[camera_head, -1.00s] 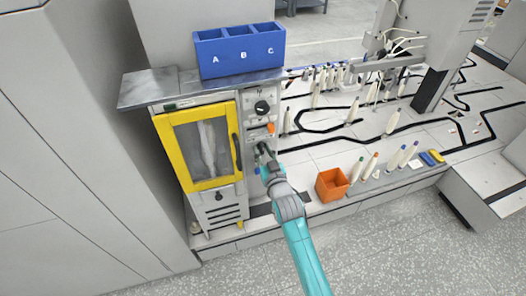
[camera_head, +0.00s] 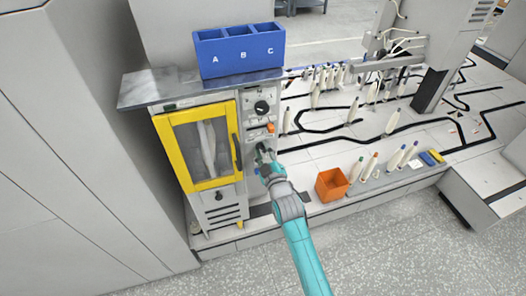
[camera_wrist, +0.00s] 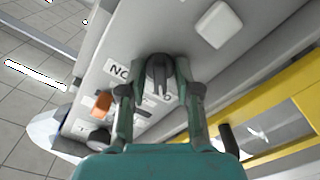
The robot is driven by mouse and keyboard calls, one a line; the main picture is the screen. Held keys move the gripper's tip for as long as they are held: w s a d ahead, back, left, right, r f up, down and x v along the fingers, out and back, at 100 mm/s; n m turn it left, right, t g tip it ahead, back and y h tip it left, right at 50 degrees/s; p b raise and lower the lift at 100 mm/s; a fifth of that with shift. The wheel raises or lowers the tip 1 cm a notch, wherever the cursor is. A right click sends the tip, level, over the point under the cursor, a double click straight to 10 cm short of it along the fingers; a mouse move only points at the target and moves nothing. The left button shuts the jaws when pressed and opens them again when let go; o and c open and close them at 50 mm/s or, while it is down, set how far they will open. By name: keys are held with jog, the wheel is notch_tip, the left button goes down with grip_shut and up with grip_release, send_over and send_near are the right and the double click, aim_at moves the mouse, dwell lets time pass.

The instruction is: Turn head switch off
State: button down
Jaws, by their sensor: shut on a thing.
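The head switch is a dark rotary knob (camera_wrist: 158,72) on the grey panel (camera_head: 256,120) beside the yellow-framed door. In the wrist view my gripper (camera_wrist: 158,88) has one finger on each side of the knob and is shut on it. Part of a printed label shows beside the knob, but the fingers hide some of the lettering. In the head view my gripper (camera_head: 263,155) is at the lower part of the panel and hides the knob there.
The panel also holds an orange switch (camera_head: 270,127) and an upper black knob (camera_head: 262,107). The yellow-framed door (camera_head: 236,140) with its dark handle is just left. A blue bin marked A, B, C (camera_head: 240,66) stands above. An orange box (camera_head: 331,184) is at the right.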

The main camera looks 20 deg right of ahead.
dwell(0.3)
jog(key=c, duration=1.2)
grip_release()
jog(key=s, duration=1.2)
